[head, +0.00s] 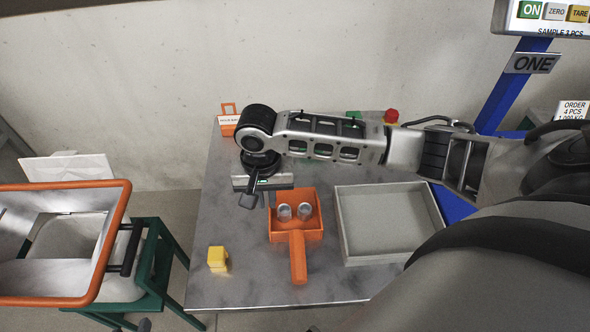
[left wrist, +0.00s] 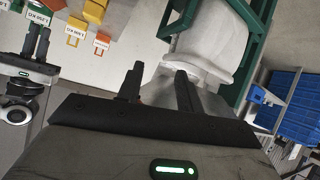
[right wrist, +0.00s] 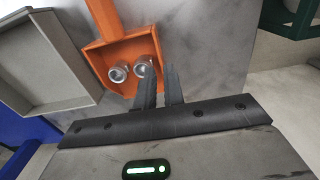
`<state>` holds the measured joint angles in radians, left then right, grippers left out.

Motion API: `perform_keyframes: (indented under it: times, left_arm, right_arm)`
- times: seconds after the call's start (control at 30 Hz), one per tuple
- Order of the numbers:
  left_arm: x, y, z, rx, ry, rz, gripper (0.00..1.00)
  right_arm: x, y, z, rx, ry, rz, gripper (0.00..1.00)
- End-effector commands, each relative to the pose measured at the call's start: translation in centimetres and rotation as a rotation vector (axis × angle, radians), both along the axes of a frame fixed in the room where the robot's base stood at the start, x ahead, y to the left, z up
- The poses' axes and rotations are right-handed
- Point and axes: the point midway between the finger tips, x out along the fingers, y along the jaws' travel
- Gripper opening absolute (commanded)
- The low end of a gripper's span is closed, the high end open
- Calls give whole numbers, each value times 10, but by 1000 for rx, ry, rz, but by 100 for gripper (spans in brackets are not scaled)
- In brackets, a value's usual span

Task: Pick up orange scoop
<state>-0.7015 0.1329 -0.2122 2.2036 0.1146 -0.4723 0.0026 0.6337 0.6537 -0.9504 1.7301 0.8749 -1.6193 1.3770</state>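The orange scoop (head: 276,229) lies on the grey table with its handle toward the front edge. Two round metal castings (head: 284,212) sit in its pan. My right gripper (head: 268,199) is beside the pan's left edge in the head view.
A grey tray (head: 390,222) stands right of the scoop, and a yellow block (head: 218,259) lies at front left. An orange tagged item (head: 229,122) and a red button (head: 391,115) are at the back. An orange-rimmed bin (head: 118,225) stands left of the table.

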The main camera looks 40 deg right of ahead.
Motion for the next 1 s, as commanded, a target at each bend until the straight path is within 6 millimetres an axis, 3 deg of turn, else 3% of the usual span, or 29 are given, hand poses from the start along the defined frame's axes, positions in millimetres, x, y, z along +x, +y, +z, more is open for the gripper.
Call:
perform_keyframes:
  times: [0.23,0.5,0.8,0.87,1.0]
  left_arm:
    - [0,0,-4,4,-3,0,36]
    - [2,0,-6,4,-21,-1,36]
    - [2,-1,-4,4,-22,-3,36]
    - [1,-1,-5,5,-22,-4,36]
    - [1,-1,-5,4,-21,-5,36]
  right_arm:
    - [0,0,-20,0,1,1,10]
    - [0,-2,-58,-1,1,1,10]
    - [0,-2,-63,0,-1,2,10]
    - [0,-2,-63,0,-1,2,0]
    - [0,-2,-62,0,-2,2,0]
